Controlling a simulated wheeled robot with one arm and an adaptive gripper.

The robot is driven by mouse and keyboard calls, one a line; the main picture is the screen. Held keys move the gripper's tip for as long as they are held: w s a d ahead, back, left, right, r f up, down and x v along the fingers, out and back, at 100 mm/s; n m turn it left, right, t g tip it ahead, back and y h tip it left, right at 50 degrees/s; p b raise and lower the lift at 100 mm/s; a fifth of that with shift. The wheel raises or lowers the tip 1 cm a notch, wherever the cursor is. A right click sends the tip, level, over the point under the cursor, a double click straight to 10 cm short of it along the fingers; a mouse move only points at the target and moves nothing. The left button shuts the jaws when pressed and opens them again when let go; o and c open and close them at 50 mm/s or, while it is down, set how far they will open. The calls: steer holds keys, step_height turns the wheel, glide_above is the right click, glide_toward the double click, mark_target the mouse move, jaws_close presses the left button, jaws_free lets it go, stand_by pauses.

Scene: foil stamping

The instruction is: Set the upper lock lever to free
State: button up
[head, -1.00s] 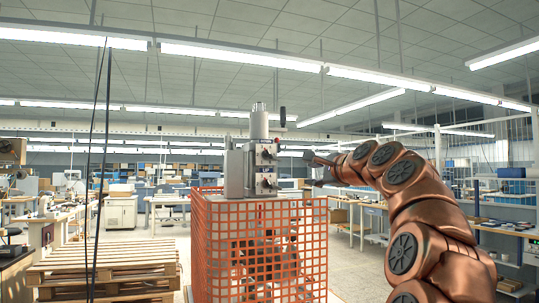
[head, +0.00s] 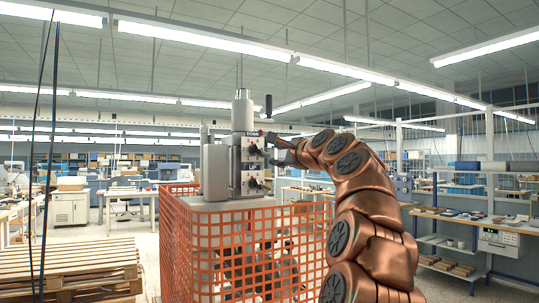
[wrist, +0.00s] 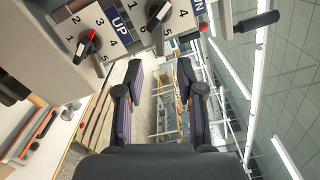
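In the head view the machine head (head: 216,165) stands on a base behind an orange mesh guard, with two stacked dial panels on its right-hand face. The upper panel has a label reading DOWN and a dark knob (head: 252,149); the lower panel has another knob (head: 253,183). In the wrist view a black knob with a red tip (wrist: 87,43) sits beside the label UP, and a second knob (wrist: 158,12) is cut by the top edge. I cannot tell which part is the upper lock lever. My gripper (wrist: 160,65) is open and empty, close to the panels; it also shows in the head view (head: 278,148).
A black handle (head: 268,105) sticks up beside the machine's column; it also shows in the wrist view (wrist: 255,25). The orange mesh guard (head: 182,240) surrounds the base. Wooden pallets (head: 70,270) lie at left and shelving (head: 460,220) stands at right.

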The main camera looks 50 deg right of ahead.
mark_target(268, 155)
steer(key=shift+p+x, duration=0.65)
steer(key=shift+x, duration=1.95)
steer(key=shift+c, duration=0.3)
jaws_close()
